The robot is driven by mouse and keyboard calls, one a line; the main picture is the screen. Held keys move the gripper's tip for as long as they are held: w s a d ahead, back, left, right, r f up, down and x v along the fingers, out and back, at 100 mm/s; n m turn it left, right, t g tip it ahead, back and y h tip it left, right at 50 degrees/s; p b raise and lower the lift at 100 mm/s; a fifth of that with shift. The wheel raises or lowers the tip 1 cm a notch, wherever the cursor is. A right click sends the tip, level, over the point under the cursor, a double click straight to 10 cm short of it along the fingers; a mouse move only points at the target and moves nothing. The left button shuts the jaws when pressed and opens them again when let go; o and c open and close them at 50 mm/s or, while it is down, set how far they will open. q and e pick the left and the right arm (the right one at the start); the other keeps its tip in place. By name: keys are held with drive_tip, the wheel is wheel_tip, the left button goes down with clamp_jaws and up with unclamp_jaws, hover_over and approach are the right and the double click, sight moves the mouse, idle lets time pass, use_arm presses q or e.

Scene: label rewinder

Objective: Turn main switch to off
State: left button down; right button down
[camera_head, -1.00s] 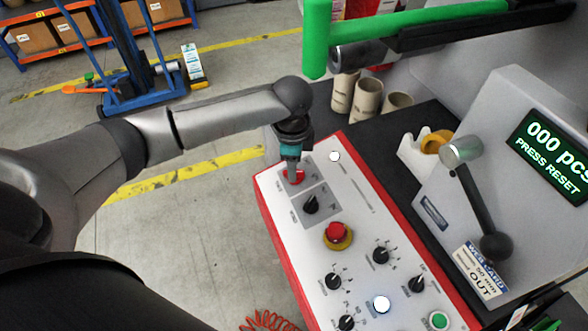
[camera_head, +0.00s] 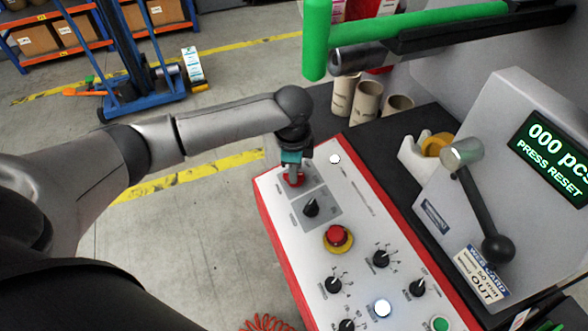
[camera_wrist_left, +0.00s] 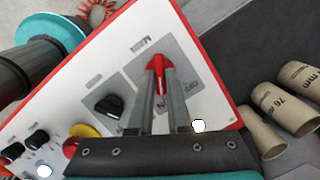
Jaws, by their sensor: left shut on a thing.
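The main switch is a red knob (camera_head: 294,181) on a grey plate at the far left corner of the white control panel (camera_head: 272,187). My left gripper (camera_head: 293,172) reaches down onto it from above. In the left wrist view, the red knob (camera_wrist_left: 159,68) sits between the tips of the two fingers of my left gripper (camera_wrist_left: 160,90), which is shut on it. The knob's pointer lies roughly in line with the fingers. The fingers partly hide the plate's lettering, so I cannot read the switch position. My right gripper is not in view.
A black selector knob (camera_head: 311,207) is close beside the switch. A red emergency stop (camera_head: 337,237) on a yellow base stands nearer. A white lamp (camera_head: 334,159) is lit. Cardboard cores (camera_head: 367,99) and a green bar (camera_head: 317,40) lie beyond the panel.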

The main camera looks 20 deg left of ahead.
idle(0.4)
use_arm(q)
drive_tip(key=shift+r+n+p, duration=0.15)
drive_tip(key=shift+n+p, duration=0.25)
drive_tip(key=shift+p, duration=0.3)
drive_tip(key=n+g+p, duration=0.1)
drive_tip(key=n+p, duration=0.3)
drive_tip(key=p, duration=0.2)
drive_tip(key=shift+w+r+h, duration=0.1)
drive_tip(key=shift+h, duration=0.3)
drive_tip(key=n+p, duration=0.2)
drive_tip(key=n, duration=0.1)
drive_tip(key=shift+a+n+g+h+p, duration=0.1)
drive_tip(key=shift+n+g+h+p, duration=0.2)
drive_tip(key=shift+n+g+p, duration=0.1)
drive_tip(key=shift+w+a+f+n+h+p, duration=0.1)
drive_tip(key=shift+n+h+p, duration=0.2)
drive_tip(key=shift+n, duration=0.4)
drive_tip(key=shift+w+f+n+h+p, duration=0.1)
drive_tip(key=shift+n+p, duration=0.25)
drive_tip(key=shift+n, duration=0.35)
drive_tip(key=c, duration=0.9)
unclamp_jaws()
drive_tip(key=shift+o, duration=0.2)
